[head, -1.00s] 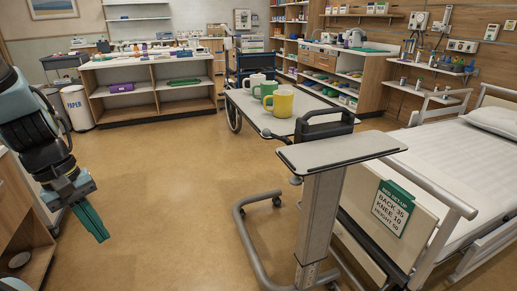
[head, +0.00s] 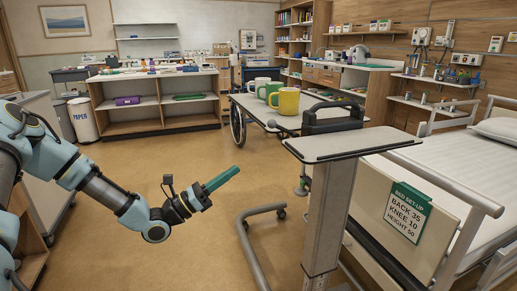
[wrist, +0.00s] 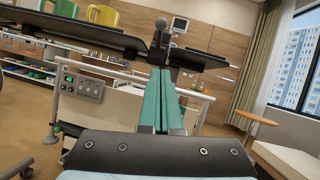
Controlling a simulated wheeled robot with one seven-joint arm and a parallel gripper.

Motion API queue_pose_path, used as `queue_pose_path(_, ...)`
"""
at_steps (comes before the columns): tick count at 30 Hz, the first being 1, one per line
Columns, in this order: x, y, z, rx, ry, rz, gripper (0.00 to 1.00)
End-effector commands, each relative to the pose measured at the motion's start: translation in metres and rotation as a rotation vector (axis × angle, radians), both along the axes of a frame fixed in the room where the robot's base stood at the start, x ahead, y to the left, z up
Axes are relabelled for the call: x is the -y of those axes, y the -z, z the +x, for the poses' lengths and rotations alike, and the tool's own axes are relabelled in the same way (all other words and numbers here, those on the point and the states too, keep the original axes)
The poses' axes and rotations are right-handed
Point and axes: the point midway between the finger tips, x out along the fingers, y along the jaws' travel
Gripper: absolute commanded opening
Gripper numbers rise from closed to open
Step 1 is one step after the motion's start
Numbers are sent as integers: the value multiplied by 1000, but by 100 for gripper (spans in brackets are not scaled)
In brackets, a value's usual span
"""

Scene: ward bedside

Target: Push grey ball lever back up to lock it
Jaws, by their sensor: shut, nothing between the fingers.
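The grey ball lever (head: 301,190) sits under the left edge of the overbed table's top (head: 350,146), beside its column.
The bed (head: 460,165) with a sign is at the right. The table's base frame (head: 250,240) stands on the floor below my gripper. Open floor lies at the left middle.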

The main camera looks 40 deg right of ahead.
Motion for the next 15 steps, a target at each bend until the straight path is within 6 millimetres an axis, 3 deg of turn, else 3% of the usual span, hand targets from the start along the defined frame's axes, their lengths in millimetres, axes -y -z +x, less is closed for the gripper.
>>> queue_pose_path(5,14,-8,0,-8,-5,-7,0)
queue_pose_path(15,74,-37,-11,-6,-3,-5,0)
